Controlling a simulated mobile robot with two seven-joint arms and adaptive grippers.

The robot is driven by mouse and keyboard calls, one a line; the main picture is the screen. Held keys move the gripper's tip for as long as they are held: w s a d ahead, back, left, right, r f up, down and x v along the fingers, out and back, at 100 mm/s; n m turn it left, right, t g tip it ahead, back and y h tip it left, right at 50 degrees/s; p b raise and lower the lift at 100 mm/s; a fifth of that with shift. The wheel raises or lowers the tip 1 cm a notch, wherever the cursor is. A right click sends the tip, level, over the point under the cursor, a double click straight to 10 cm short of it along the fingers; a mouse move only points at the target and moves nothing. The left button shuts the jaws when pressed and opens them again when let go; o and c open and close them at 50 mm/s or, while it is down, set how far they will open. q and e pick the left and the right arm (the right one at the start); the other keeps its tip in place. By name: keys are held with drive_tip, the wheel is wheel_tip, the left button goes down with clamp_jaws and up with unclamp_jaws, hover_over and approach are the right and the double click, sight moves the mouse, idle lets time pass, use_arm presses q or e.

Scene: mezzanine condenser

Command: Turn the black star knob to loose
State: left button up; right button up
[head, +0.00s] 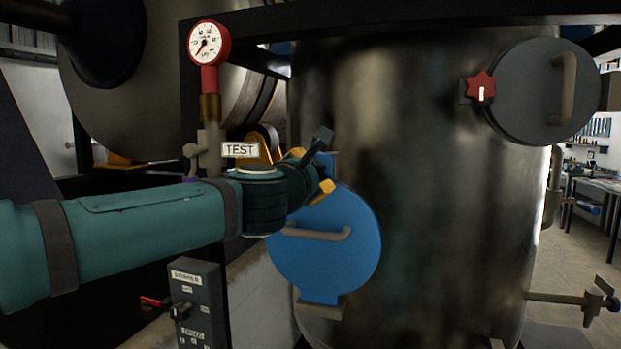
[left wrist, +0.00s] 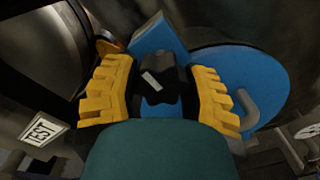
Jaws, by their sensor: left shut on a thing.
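The black star knob (left wrist: 161,84) is in the left wrist view, in front of a blue bracket beside the round blue cover (left wrist: 262,72). A white mark on its face slants from upper left to lower right. My left gripper (left wrist: 163,76) has its yellow fingers on either side of the knob and is shut on it. In the head view my left gripper (head: 312,176) reaches the upper edge of the blue cover (head: 335,262), and the knob is hidden behind it. My right gripper is in neither view.
A red star knob (head: 481,88) sits beside a grey round cover (head: 540,92) on the steel tank (head: 430,200). A red gauge (head: 208,44), a TEST sign (head: 240,150) and a dark switch box (head: 197,305) stand close to my left arm.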

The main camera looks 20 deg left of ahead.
use_arm(q)
drive_tip(key=shift+n, duration=0.3)
drive_tip(key=o, duration=1.2)
drive_tip(key=shift+s, duration=0.1)
drive_tip(key=s, duration=1.1)
drive_tip(key=shift+s+a, duration=0.2)
drive_tip(key=shift+s, duration=0.2)
